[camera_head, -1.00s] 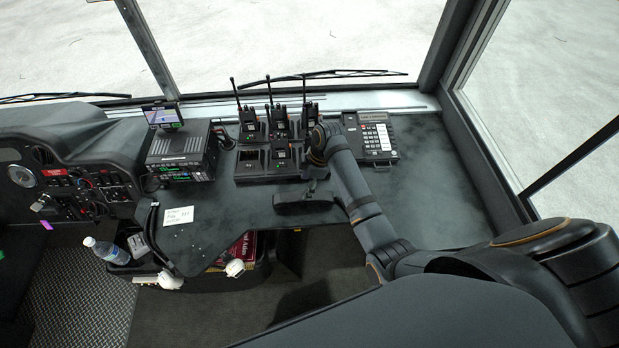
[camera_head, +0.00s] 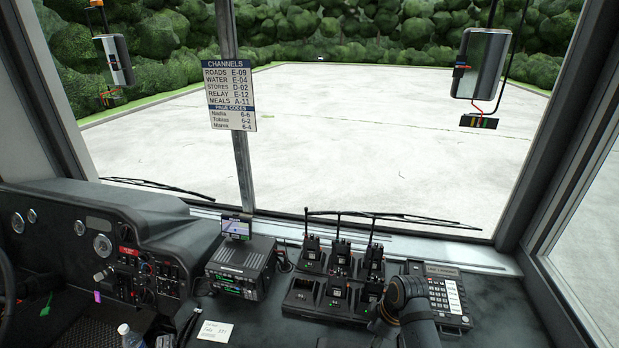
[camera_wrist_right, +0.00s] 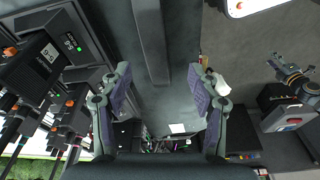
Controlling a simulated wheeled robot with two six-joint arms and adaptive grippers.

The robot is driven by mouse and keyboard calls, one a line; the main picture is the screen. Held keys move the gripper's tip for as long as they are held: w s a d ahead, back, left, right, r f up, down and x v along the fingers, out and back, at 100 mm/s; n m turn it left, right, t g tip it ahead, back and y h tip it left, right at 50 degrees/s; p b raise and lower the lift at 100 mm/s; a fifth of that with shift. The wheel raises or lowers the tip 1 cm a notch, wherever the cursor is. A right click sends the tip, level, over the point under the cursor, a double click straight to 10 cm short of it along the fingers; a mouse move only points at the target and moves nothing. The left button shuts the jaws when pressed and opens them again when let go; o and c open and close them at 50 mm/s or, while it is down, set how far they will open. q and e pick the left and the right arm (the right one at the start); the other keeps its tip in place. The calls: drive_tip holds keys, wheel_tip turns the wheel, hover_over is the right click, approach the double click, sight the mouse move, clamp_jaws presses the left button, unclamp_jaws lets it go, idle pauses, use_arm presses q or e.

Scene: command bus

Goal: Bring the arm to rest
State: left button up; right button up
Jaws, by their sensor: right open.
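My right arm (camera_head: 416,318) reaches up from the bottom edge in the head view, with its wrist beside the radio charger (camera_head: 300,303) and the desk phone (camera_head: 444,297).
A radio unit (camera_head: 240,268) with a small screen (camera_head: 236,228) stands left of the charger. A note card (camera_head: 215,331) lies on the desk. The driver's dashboard (camera_head: 110,240) is at the left. A channels sign (camera_head: 231,95) hangs at the window post.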

drive_tip(key=s+d+r+m+t+h, duration=0.1)
drive_tip(key=s+d+m+h, duration=0.15)
drive_tip(key=s+m, duration=0.45)
drive_tip(key=s+d+r+m+t+h, duration=0.1)
drive_tip(key=s+d+m, duration=0.3)
drive_tip(key=s, duration=0.6)
wheel_tip(320, 180, down, 27)
drive_tip(key=s+d+m+b, duration=0.1)
drive_tip(key=s+d+b, duration=0.1)
drive_tip(key=s+f+g+b, duration=0.1)
drive_tip(key=s+f+g, duration=0.1)
drive_tip(key=s+f, duration=1.6)
drive_tip(key=shift+s+d, duration=0.35)
drive_tip(key=shift+d, duration=0.1)
